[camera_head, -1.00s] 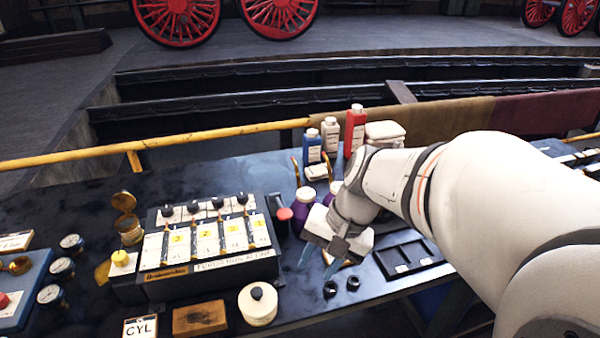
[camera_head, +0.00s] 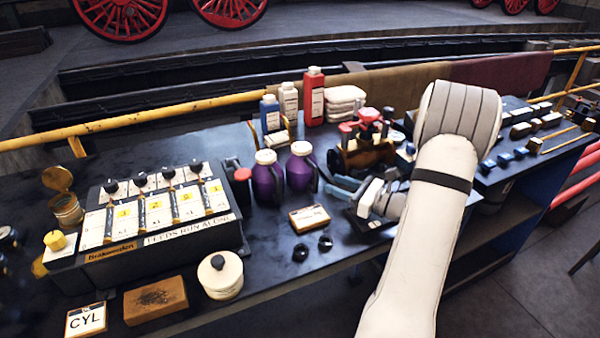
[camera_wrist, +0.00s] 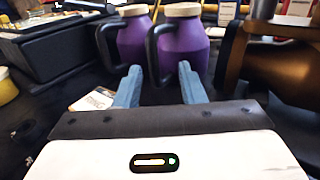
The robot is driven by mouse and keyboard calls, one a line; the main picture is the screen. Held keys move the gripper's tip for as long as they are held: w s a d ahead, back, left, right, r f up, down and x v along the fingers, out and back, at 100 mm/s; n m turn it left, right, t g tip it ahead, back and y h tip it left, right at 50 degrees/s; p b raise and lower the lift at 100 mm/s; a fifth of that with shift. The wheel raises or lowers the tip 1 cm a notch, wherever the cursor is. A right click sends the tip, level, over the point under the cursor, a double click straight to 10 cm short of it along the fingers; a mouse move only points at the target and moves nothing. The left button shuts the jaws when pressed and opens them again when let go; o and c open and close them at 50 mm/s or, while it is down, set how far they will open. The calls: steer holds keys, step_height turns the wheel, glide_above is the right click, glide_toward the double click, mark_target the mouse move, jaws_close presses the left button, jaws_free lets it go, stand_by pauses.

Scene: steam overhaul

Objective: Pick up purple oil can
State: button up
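Two purple oil cans with pale lids and dark handles stand side by side on the dark bench, the left can (camera_head: 267,182) and the right can (camera_head: 300,170). In the wrist view the left can (camera_wrist: 131,45) and the right can (camera_wrist: 186,50) are ahead of my gripper (camera_wrist: 157,85). Its two blue fingers are apart with nothing between them. In the head view my gripper (camera_head: 345,188) is to the right of the cans, pointing left, low over the bench. The right can's handle lies just beyond the fingertips; I cannot tell if they touch.
A labelled feed box (camera_head: 150,215) stands left of the cans. A small sign (camera_head: 309,218) and two black rings lie in front. A brass fitting with red handles (camera_head: 365,150) is behind my gripper. Blue, white and red bottles (camera_head: 314,97) stand at the back.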

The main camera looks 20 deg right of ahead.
mark_target(316, 174)
steer(key=x, duration=0.4)
steer(key=a+p+x, duration=0.1)
steer(key=x, duration=0.1)
steer(key=shift+s+r, duration=0.3)
steer(key=shift+s, duration=0.05)
steer(key=shift+w+a, duration=0.15)
steer(key=shift+w, duration=0.25)
jaws_close()
